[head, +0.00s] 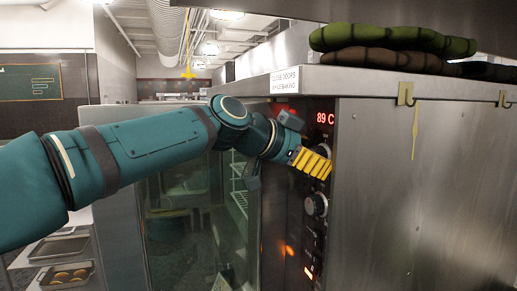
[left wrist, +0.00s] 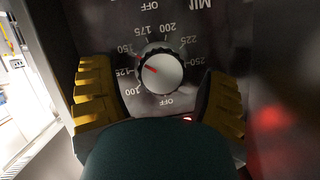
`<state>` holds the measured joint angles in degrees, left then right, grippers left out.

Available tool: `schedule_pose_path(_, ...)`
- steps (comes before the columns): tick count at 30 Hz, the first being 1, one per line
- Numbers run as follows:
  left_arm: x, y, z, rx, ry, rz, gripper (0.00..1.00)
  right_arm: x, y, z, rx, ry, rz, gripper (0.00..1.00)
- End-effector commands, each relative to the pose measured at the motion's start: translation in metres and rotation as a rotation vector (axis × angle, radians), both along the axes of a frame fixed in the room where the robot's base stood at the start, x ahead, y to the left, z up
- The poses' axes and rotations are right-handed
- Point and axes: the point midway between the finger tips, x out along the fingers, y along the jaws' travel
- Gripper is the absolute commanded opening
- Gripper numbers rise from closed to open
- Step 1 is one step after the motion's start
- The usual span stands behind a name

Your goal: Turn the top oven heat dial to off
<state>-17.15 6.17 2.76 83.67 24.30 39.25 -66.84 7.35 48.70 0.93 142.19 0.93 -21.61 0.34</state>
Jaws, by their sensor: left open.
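The top heat dial (left wrist: 160,71) is a round silver knob on the dark oven panel (left wrist: 110,20). Printed numbers from 100 to 250 and the word OFF ring it. Its red mark points toward the 125–150 side, away from the nearby OFF. My left gripper (left wrist: 158,95) is open, with one yellow ribbed finger on each side of the dial. I cannot tell whether the fingers touch it. In the head view my left gripper (head: 311,162) is at the panel below the red 89 C display (head: 325,118) and hides this dial. My right gripper is out of view.
A lower knob (head: 316,205) sits under my gripper on the same panel. The glass oven door (head: 180,235) is left of the panel. Trays (head: 62,245) stand lower left.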

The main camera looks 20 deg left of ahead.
Motion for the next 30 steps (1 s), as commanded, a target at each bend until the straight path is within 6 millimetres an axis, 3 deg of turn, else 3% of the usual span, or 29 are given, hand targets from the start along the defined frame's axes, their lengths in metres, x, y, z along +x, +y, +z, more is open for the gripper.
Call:
schedule_pose_path(16,-0.002,-0.003,-0.002,0.367,-0.503,0.000,0.76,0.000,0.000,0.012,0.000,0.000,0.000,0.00)
schedule_pose_path(30,-0.071,0.048,0.017,0.365,-0.505,0.002,0.76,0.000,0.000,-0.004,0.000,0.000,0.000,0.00)
